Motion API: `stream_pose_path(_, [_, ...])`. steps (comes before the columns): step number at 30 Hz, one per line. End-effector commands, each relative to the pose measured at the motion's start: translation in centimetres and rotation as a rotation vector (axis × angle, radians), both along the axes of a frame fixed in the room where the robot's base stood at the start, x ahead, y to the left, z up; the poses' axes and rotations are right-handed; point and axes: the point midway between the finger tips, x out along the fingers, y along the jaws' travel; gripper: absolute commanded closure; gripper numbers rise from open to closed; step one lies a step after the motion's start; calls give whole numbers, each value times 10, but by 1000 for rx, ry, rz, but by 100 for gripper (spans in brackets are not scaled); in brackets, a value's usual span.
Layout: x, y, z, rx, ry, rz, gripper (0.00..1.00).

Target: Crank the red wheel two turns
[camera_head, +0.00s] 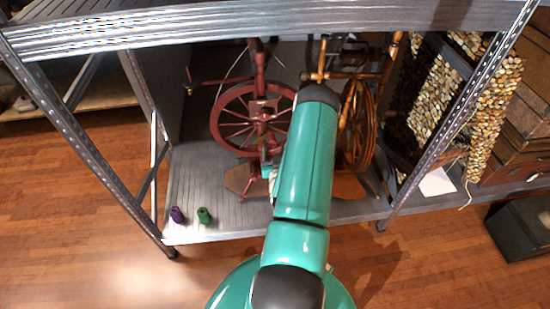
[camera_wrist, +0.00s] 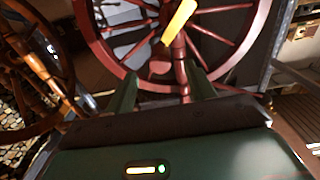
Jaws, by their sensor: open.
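The red wheel (camera_head: 235,118) is a dark red spoked spinning wheel standing on the grey shelf. It fills the upper middle of the wrist view (camera_wrist: 98,45). A yellow bar (camera_wrist: 179,20) shows in front of its spokes there; I cannot tell what it is fixed to. My gripper (camera_wrist: 160,82) is open, its two dark green fingers apart and pointing toward the wheel's rim and a red post. Nothing shows held between them. I cannot tell whether a finger touches the wheel. In the head view my teal arm hides part of the wheel's right side and stand.
A brown wooden spinning wheel (camera_head: 358,125) stands close by on the right. Metal uprights (camera_head: 85,150) and an upper shelf (camera_head: 180,30) frame the space.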

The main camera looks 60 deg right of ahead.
Motion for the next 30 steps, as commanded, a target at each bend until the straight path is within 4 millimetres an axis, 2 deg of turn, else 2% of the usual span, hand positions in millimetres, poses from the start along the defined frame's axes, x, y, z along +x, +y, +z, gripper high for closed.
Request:
stream_pose_path(17, [42, -48, 0, -1, -1, 0, 45])
stream_pose_path(29, [43, -49, 0, 0, 0, 0, 45])
stream_pose_path(30, [43, -48, 0, 0, 0, 0, 53])
